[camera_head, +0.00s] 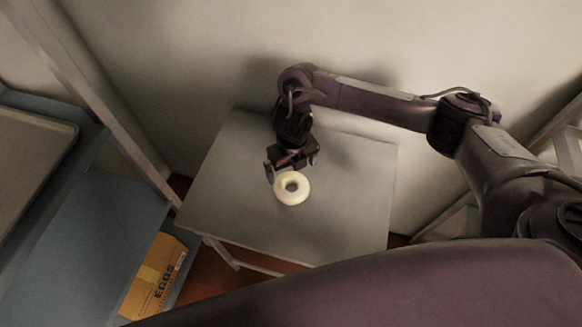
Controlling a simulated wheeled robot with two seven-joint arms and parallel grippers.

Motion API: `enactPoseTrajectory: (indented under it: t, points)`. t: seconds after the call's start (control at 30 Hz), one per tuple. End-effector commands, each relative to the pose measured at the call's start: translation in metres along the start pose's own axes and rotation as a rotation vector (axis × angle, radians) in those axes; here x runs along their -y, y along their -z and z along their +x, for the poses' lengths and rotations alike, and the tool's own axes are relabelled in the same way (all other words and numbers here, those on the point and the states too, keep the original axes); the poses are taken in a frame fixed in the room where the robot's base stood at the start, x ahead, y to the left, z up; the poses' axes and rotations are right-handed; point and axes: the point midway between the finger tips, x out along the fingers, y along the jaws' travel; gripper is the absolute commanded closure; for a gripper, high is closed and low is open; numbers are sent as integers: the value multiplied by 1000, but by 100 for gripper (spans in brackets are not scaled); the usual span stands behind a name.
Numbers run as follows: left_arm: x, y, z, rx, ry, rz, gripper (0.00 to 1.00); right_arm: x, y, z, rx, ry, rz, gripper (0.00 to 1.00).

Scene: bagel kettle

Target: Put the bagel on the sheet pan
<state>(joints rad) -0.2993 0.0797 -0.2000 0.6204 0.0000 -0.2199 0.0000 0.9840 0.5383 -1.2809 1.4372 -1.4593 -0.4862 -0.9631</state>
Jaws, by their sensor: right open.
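The bagel (292,200) is a pale cream ring on the grey table (350,205), near its middle. My right gripper (291,170) is over the table, at the far edge of the bagel, with its fingers apart. One finger is by the bagel's left side. Whether the fingers touch the bagel cannot be told. A flat, rimmed grey tray (30,155), which looks like the sheet pan, is at the far left and is cut off by the picture edge. My left gripper is not in view.
A blue-grey shelf unit (90,240) stands at the left, with an upright post (120,120) between it and the table. A yellow box marked EGGS (155,275) is low beside it. A wall is behind the table. The table around the bagel is clear.

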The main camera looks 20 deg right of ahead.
Motion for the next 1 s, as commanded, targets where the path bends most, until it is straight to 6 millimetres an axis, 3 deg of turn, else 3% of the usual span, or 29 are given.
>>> enactPoseTrajectory:
  t: [0.47, 0.63, 0.87, 1.0]
  points:
    - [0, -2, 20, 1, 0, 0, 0, -3, 3, 61, -8, -1, 2, 0]
    - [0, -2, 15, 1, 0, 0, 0, -2, 1, 74, -2, 1, 0, 0]
    - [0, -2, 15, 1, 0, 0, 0, -2, 0, 77, -1, 1, 0, 0]
    - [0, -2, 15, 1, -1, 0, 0, -2, 0, 76, 0, 1, 0, 17]
